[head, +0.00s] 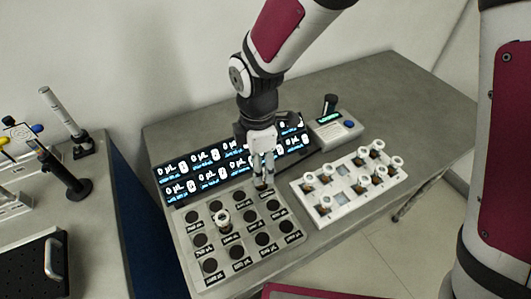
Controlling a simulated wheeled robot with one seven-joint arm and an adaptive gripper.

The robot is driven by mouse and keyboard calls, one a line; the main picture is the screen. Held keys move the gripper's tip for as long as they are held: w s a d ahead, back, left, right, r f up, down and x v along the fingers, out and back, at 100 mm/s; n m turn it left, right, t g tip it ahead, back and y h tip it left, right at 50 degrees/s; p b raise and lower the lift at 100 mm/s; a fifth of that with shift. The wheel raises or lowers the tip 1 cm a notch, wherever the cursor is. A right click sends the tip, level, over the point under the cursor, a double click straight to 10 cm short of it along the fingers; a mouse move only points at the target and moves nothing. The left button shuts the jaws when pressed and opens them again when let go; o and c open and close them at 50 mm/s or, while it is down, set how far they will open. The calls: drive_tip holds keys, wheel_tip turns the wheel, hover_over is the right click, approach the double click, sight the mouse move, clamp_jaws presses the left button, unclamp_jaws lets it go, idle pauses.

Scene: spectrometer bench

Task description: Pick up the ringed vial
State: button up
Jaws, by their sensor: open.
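My gripper (263,183) points down, open and empty, above the back right part of the grey tray (276,248). One vial (222,217) with a pale ring-shaped top stands in the grey tray, left of and nearer than my gripper. Several similar vials, one of them at the near left (325,203), stand in the white rack (350,208) to the right of my gripper. Their tops all look like pale rings, so I cannot tell which vial is the ringed one. My gripper is apart from all the vials I can see.
A lit display panel (180,186) stands behind the tray, partly hidden by my arm. A separate left bench holds pipette stands (66,180) and a black case (35,270).

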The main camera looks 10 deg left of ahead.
drive_tip(key=shift+d+f+p, duration=0.15)
drive_tip(key=shift+f+p, duration=0.4)
drive_tip(key=shift+f, duration=2.1)
drive_tip(key=shift+c, duration=0.4)
clamp_jaws()
